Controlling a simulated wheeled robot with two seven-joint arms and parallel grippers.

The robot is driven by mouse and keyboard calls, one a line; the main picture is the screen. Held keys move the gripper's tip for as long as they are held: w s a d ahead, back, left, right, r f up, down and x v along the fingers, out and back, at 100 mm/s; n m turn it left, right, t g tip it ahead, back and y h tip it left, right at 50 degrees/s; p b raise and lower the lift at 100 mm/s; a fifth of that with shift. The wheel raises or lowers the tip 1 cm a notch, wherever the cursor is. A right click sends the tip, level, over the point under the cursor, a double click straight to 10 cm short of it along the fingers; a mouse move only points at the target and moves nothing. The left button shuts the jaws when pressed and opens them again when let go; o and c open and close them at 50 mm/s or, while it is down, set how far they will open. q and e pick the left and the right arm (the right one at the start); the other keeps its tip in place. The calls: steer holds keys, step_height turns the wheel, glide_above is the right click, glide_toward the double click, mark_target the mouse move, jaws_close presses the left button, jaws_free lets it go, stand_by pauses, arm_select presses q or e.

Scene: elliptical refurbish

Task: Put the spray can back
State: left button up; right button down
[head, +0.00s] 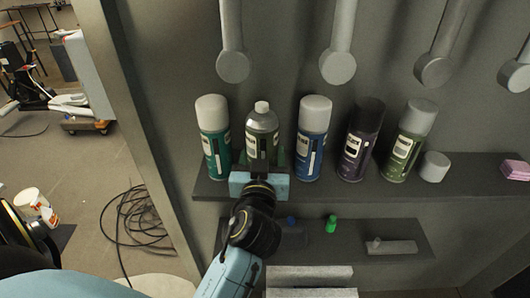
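A silver spray can (262,122) with a small pale nozzle and no large cap is upright in the row of cans in the head view. My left gripper (262,160) is in front of its lower part, with dark finger pieces at both sides of the can. I cannot tell whether the fingers press on it or stand slightly apart. The gripper hides the can's base, so its contact with the upper shelf (330,188) is not visible. My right gripper is not in view.
A teal can (213,135) stands close left, and blue (312,140), black (359,140) and olive (408,142) cans stand right. A loose grey cap (434,166) and pink block (515,169) are farther right. Grey rods (337,65) hang above. A lower shelf (345,240) holds small items.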

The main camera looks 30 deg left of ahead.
arm_select(q)
steer(key=shift+w+a+f, duration=0.3)
steer(key=shift+w, duration=0.25)
steer(key=shift+w+a+f, duration=0.25)
steer(key=shift+w+f, duration=0.05)
steer(key=shift+w, duration=0.2)
steer(key=w, duration=0.1)
steer(key=w+a+f+b, duration=0.1)
steer(key=w+f, duration=0.1)
steer(key=shift+a+f+b, duration=0.15)
steer(key=shift+a+b, duration=0.2)
steer(key=shift+b, duration=0.05)
steer(key=o, duration=0.6)
steer(key=shift+f, duration=0.2)
steer(key=o, duration=0.5)
steer(key=shift+r, duration=0.1)
